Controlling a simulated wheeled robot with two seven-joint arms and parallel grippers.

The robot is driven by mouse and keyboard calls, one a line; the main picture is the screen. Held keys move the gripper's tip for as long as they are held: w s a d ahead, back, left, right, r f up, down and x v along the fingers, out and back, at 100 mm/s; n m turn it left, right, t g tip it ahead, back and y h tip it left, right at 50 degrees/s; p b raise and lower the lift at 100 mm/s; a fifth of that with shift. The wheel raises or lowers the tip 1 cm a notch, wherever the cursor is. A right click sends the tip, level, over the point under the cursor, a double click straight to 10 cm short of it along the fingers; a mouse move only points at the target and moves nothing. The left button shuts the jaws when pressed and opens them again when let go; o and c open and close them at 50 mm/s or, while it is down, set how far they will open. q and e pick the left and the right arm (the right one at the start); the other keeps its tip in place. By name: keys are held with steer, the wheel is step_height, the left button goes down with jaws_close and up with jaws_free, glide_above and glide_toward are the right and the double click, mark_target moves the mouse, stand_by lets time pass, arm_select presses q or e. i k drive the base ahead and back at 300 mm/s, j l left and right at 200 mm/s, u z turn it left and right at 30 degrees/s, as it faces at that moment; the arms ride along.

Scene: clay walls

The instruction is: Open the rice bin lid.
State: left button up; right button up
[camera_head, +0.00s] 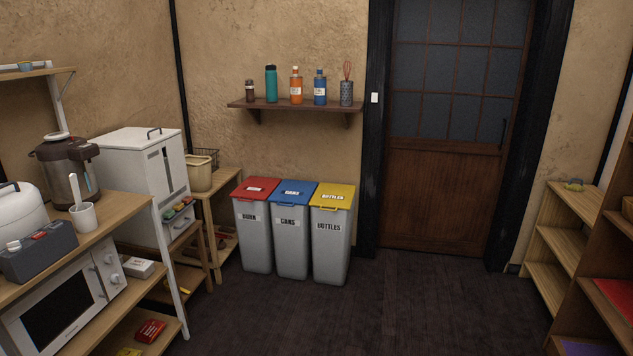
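A tall white bin with a flat lid and a dark handle, which looks like the rice bin (132,178), stands at the left behind the shelf rack. Its lid (125,139) looks shut. A dark vertical strip runs down its front, and a drawer-like part with small coloured items sits lower down. Its lower left part is hidden by the rack. Neither of my grippers is in view.
A rack (125,208) with a kettle (68,160), a rice cooker (20,215) and a microwave (62,308) stands in front at the left. Bins with red (256,188), blue and yellow lids stand by the wall. The floor (380,310) in the middle is clear.

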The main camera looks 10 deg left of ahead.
mark_target(128, 137)
steer(key=i, duration=1.4)
steer(key=i+u, duration=0.2)
steer(key=i, duration=0.2)
steer(key=i+l+u, duration=0.2)
steer(key=i, duration=0.15)
steer(key=i+l+u, duration=0.2)
steer(key=i, duration=0.2)
steer(key=i+u, duration=0.45)
steer(key=i+l+u, duration=0.2)
steer(key=u, duration=0.3)
steer(key=i+l+u, duration=0.3)
steer(key=u, duration=0.15)
steer(key=i+l+u, duration=0.25)
steer(key=k+l, duration=0.05)
